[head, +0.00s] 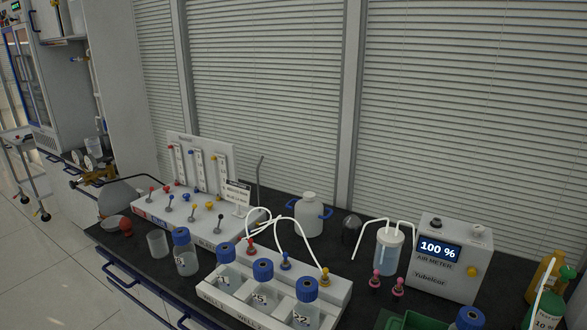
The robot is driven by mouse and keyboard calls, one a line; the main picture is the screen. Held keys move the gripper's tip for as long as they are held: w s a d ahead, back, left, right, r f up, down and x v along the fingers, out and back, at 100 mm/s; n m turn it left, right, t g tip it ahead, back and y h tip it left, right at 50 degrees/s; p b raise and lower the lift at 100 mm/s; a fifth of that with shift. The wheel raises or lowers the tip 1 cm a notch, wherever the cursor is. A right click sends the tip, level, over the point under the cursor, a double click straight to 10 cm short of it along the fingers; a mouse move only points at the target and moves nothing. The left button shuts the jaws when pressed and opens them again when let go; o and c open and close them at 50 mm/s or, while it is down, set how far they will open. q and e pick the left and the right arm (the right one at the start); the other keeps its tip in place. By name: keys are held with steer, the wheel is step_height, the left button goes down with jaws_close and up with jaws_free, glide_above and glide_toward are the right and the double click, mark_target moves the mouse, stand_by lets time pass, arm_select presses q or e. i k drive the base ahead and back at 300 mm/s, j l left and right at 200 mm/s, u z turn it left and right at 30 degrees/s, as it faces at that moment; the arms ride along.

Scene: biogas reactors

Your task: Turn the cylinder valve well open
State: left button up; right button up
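A brass valve with a regulator (97,177) shows at the left in the head view, beyond the left end of the bench. Two round gauges (90,161) sit just above it. A grey rounded shape (118,193) below and right of the brass looks like the cylinder's shoulder; its lower part is hidden by the bench. The brass parts are small here, and I cannot tell how far the valve is turned. Neither of my grippers is in view.
The dark bench (345,262) carries a white flowmeter panel (185,222) with coloured knobs, a rack of blue-capped bottles (262,285), a white jug (309,214) and an air meter (447,258) reading 100 %. A beaker (157,244) stands near the front edge. Tiled floor (45,260) at left is clear.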

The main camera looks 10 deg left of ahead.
mark_target(108, 160)
steer(key=j+u, duration=0.1)
steer(key=j, duration=0.3)
steer(key=i+j+u, duration=0.15)
steer(key=j, duration=0.3)
steer(key=j+u, duration=0.1)
steer(key=j, duration=0.3)
steer(key=i+j+u, duration=0.1)
steer(key=j, duration=0.3)
steer(key=i+j+u, duration=0.15)
steer(key=j, duration=0.25)
steer(key=i+j+u, duration=0.1)
steer(key=j, duration=0.3)
steer(key=i+j+u, duration=0.15)
steer(key=j, duration=0.25)
steer(key=i+u, duration=0.35)
